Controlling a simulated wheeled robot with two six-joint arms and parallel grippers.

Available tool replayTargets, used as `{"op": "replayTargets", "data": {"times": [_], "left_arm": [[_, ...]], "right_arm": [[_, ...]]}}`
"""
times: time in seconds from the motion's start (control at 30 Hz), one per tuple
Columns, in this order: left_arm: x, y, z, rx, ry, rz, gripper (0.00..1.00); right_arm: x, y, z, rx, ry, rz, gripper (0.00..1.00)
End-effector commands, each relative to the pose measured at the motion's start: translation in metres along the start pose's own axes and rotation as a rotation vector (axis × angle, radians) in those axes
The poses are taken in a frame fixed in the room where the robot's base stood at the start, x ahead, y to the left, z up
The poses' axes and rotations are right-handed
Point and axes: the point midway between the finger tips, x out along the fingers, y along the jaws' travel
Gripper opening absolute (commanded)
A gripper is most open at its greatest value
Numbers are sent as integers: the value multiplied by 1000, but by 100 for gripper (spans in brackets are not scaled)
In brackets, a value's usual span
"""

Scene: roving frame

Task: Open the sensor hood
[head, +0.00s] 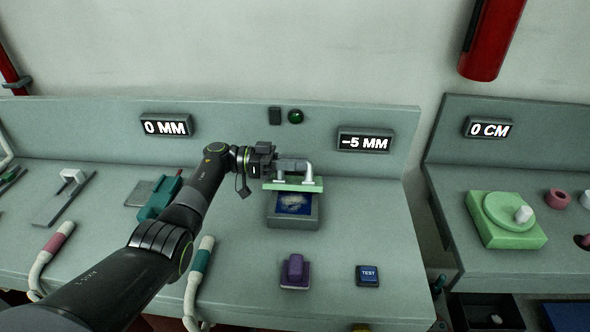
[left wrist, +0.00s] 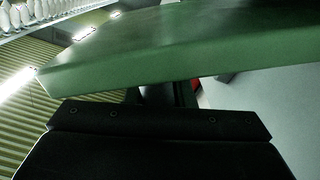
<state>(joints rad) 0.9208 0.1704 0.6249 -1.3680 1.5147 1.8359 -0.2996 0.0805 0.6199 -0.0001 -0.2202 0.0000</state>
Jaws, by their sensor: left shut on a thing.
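The sensor hood (head: 312,187) is a pale green lid with a white handle (head: 308,172). It stands raised at the back of a grey box (head: 293,223), and the blue sensor face (head: 293,203) shows uncovered in front of it. My left gripper (head: 296,166) is shut on the handle, coming from the left. In the left wrist view the green hood (left wrist: 190,50) fills the upper part, above my dark gripper body; the fingertips are mostly hidden there. My right gripper is in neither view.
A purple switch (head: 294,270) and a blue TEST button (head: 368,275) sit in front of the box. The displays read 0 MM (head: 166,127) and -5 MM (head: 365,141). A teal block (head: 158,202) lies left, near my arm. A gap separates the right-hand console (head: 480,262).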

Motion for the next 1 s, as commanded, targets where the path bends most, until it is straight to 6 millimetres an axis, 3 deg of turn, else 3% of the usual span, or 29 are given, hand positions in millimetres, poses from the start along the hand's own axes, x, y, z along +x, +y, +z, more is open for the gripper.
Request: {"op": "replayTargets", "data": {"times": [0.6, 0.63, 0.77, 1.0], "left_arm": [[0, -4, -7, 9, 3, -1, 0], [0, -4, -7, 9, 3, -1, 25], [0, -4, -6, 8, 2, -1, 41], [0, -4, -6, 5, 2, -1, 41]], "right_arm": [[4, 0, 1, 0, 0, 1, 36], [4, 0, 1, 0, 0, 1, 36], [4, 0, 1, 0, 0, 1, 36], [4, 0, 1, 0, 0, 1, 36]]}}
